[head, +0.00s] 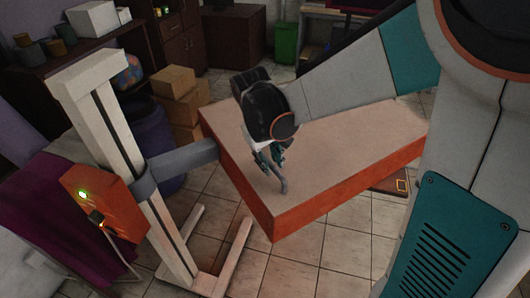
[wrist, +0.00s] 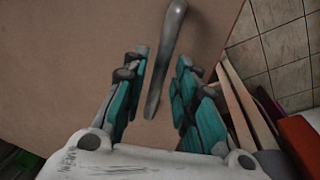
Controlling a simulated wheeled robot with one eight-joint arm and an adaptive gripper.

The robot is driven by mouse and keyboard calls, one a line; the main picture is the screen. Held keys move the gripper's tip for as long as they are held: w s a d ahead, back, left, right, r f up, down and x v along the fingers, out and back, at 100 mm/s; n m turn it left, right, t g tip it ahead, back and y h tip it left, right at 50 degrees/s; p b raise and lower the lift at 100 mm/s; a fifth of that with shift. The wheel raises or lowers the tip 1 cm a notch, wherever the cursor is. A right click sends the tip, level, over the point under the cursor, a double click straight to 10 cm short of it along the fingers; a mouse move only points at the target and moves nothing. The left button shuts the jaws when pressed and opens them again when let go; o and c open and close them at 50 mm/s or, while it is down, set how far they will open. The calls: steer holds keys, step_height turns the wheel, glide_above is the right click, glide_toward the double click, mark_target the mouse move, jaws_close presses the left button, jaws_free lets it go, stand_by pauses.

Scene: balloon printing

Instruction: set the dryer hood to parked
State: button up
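The dryer hood (head: 350,140) is a wide, flat box with a pale top and orange sides. A grey arm joins it to a white upright stand (head: 120,150) at the left. A grey bar handle (wrist: 165,60) shows against the pale surface in the wrist view; its lower end seems to show below my gripper in the head view (head: 282,186). My gripper (wrist: 163,58) is open, with the handle between its two teal fingers in the picture. I cannot tell whether either finger touches it. The pale surface (wrist: 70,70) fills much of the wrist view.
An orange control box (head: 97,208) with a green light is on the stand. Cardboard boxes (head: 178,95) and a dark blue barrel (head: 152,135) stand behind it. Purple cloth (head: 50,215) hangs at the left. Tiled floor (head: 320,260) is clear in front of the hood.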

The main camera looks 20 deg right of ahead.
jaws_close()
steer(key=shift+w+d, duration=0.1)
steer(key=shift+w, duration=0.15)
steer(key=w+d+n, duration=0.1)
steer(key=w, duration=0.4)
steer(key=w+d+n, duration=0.1)
steer(key=w, duration=0.4)
steer(key=w+d+n, duration=0.1)
steer(key=w+n, duration=0.1)
steer(key=w, duration=0.3)
steer(key=shift+w+d+t+b, duration=0.25)
steer(key=shift+d+t+b, duration=0.1)
steer(key=shift+t+b, duration=0.05)
steer(key=w+n, duration=0.1)
steer(key=w, duration=0.4)
steer(key=w+a+n, duration=0.1)
steer(key=w, duration=0.5)
steer(key=w+a+n+p, duration=0.1)
steer(key=w+n, duration=0.1)
steer(key=w, duration=0.3)
steer(key=shift+w+t+y, duration=0.15)
steer(key=shift+t+y, duration=0.15)
steer(key=shift+y, duration=0.1)
steer(key=shift+w+a, duration=0.15)
steer(key=shift+w, duration=0.3)
steer(key=shift+w+r+n, duration=0.1)
steer(key=shift+n, duration=0.2)
steer(key=shift+a, duration=0.1)
